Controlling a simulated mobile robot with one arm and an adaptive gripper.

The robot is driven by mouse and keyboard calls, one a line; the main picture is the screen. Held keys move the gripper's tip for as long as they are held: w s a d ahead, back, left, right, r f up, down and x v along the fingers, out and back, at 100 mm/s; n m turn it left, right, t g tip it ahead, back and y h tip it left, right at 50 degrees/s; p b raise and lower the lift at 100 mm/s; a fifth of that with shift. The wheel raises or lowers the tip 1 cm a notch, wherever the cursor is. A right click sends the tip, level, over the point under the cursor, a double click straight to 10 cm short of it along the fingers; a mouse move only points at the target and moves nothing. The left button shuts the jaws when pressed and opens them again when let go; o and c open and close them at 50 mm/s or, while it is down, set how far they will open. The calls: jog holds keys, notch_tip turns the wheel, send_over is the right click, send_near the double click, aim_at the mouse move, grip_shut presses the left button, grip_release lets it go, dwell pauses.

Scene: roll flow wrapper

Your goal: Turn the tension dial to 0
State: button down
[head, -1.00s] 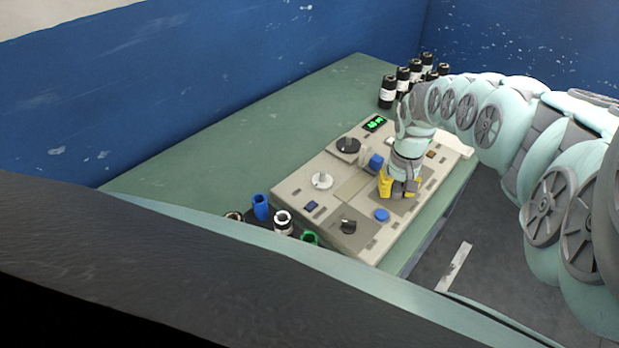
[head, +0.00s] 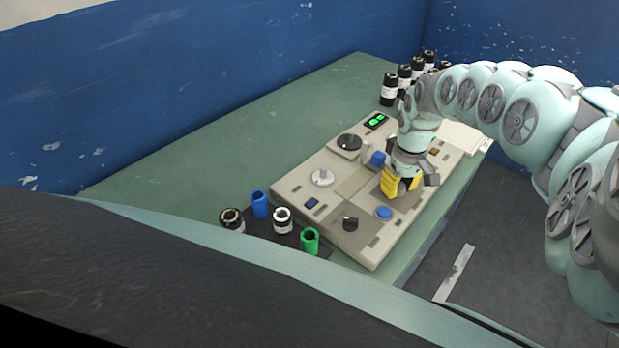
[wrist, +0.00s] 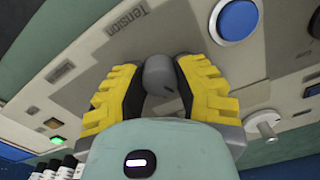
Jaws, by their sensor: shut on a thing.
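The tension dial (wrist: 160,73) is a dark grey knob in the middle of the wrist view, beside the printed word "Tension" (wrist: 127,16). My gripper (wrist: 161,80) has its yellow, black-padded fingers on either side of the dial, shut on it. A short dark mark shows on the dial's face; I cannot read its setting. In the head view my gripper (head: 401,187) points down onto the right part of the beige control panel (head: 290,188) and hides the dial.
Bottles and cups flank the panel.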

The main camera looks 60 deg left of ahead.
aim_at(400, 185)
jog(key=c, duration=0.6)
grip_release()
notch_tip(400, 185, up, 12)
dwell(0.5)
dwell(0.4)
